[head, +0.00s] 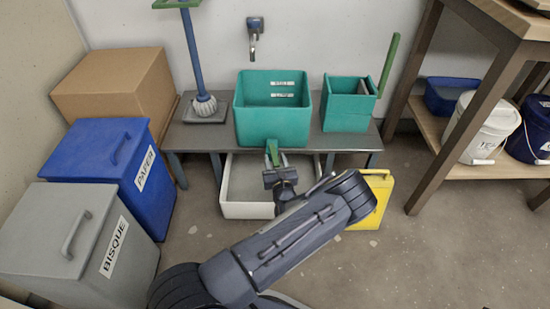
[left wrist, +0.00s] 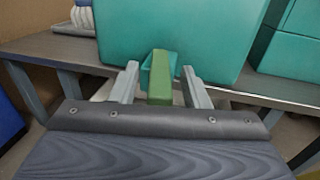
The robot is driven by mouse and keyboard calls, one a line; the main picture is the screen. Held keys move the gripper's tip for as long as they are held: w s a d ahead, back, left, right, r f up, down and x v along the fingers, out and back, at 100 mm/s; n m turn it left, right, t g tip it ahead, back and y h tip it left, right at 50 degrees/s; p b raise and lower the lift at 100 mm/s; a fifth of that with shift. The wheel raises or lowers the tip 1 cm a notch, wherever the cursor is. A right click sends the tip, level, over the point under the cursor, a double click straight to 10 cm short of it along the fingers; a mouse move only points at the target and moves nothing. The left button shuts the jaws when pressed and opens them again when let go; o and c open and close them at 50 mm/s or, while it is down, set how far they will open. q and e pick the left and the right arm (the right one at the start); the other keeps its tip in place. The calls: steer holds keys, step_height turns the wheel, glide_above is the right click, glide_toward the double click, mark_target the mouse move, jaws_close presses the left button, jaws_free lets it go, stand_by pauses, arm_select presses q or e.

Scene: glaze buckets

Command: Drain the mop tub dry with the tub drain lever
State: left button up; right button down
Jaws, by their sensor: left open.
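The teal mop tub (head: 272,128) stands on a low grey bench, and its front wall fills the top of the left wrist view (left wrist: 185,30). The green tub drain lever (head: 272,150) sticks out from the low front of the tub. In the left wrist view the lever (left wrist: 160,80) points towards the camera. My left gripper (head: 275,166) is open at the lever, with one finger on each side and small gaps between. The gripper hides part of the lever in the head view. I cannot make out any water level in the tub. My right gripper is out of view.
A white basin (head: 236,208) sits on the floor below the tub. A smaller teal box (head: 346,112) with a green handle stands right of it, a mop (head: 204,106) left. A yellow object (head: 383,190) is beside my forearm. Bins and a carton line the left; shelves stand right.

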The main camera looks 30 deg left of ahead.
arm_select(q)
steer(key=p+v, duration=0.2)
steer(key=v, duration=0.3)
steer(key=shift+s+d+r, duration=0.15)
steer(key=shift+s+d, duration=0.05)
steer(key=shift+s, duration=0.05)
steer(key=shift+s+d, duration=0.3)
steer(key=shift+s, duration=0.2)
